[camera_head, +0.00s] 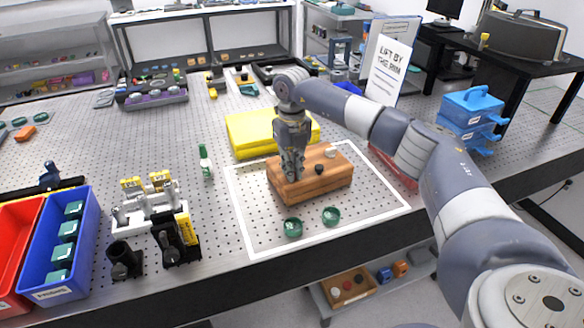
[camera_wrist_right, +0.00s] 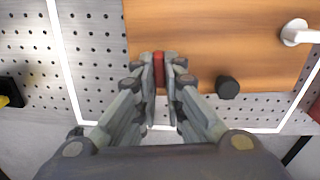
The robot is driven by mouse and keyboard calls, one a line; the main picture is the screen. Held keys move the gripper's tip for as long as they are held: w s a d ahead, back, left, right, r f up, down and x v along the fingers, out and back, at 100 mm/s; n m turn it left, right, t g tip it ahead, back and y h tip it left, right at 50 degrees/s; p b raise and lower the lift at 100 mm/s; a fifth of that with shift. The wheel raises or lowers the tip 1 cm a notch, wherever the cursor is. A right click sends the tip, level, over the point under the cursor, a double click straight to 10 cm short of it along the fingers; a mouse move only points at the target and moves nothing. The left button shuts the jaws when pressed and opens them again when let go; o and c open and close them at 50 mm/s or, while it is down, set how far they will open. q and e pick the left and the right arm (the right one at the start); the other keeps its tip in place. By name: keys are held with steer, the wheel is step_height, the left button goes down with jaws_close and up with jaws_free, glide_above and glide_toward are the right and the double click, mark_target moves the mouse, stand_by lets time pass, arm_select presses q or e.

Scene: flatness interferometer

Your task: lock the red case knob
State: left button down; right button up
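The wooden case (camera_head: 325,185) lies closed inside the white outline on the perforated bench. In the right wrist view its brown top (camera_wrist_right: 215,35) fills the upper part. The red knob (camera_wrist_right: 158,69) is at the case's near edge, upright in the picture, between the fingertips of my right gripper (camera_wrist_right: 159,68). The fingers touch it on both sides and look shut on it. In the head view my right gripper (camera_head: 293,176) points down at the case's left front and hides the red knob. A black knob (camera_wrist_right: 227,87) and a white knob (camera_wrist_right: 296,33) stand to its right. My left gripper is out of view.
Two green round cups (camera_head: 293,227) (camera_head: 331,215) sit in front of the case. A yellow block (camera_head: 250,136) lies behind it. A white sign (camera_head: 391,68) stands at the back right. Blue and red bins (camera_head: 88,236) (camera_head: 12,262) are at the left.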

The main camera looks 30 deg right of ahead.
steer(key=o, duration=0.3)
steer(key=shift+r, duration=0.1)
step_height(320, 180, up, 12)
steer(key=shift+f, duration=0.1)
stand_by(0.4)
stand_by(0.4)
